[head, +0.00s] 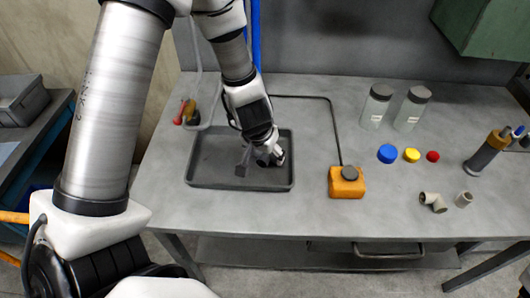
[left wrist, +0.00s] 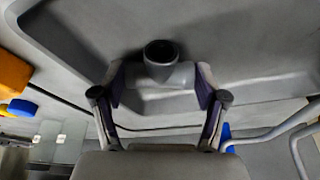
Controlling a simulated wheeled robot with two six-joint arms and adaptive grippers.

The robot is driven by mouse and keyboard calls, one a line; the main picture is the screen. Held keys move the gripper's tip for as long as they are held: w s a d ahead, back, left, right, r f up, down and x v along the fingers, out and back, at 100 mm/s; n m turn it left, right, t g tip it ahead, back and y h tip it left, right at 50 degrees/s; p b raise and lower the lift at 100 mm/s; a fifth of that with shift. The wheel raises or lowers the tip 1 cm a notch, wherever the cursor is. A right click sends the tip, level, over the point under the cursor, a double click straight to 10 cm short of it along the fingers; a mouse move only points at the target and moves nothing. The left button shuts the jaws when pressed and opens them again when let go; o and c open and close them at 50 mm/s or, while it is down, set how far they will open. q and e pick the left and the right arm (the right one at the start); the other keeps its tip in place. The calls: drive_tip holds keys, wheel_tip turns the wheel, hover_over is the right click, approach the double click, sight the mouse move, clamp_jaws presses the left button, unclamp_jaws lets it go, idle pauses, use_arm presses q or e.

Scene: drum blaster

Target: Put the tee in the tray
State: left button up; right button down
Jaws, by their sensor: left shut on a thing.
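The tee (left wrist: 168,74) is a grey pipe piece with a round dark opening, seen in the left wrist view between the two fingers of my left gripper (left wrist: 160,86). The gripper is shut on it. In the head view my left gripper (head: 265,157) is over the right half of the dark grey tray (head: 213,184), inside its rim. The tee is hard to make out there. I cannot tell whether the tee touches the tray floor. My right gripper is not in view.
An orange box (head: 346,183) with a dark cap stands right of the tray.

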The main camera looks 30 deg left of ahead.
use_arm(q)
drive_tip(key=o, duration=1.7)
drive_tip(key=shift+w+f, duration=0.1)
drive_tip(key=shift+r+p, duration=0.4)
drive_tip(key=shift+r, duration=0.05)
drive_tip(key=p+v, duration=0.7)
drive_tip(key=v, duration=0.4)
drive_tip(key=shift+r, duration=0.3)
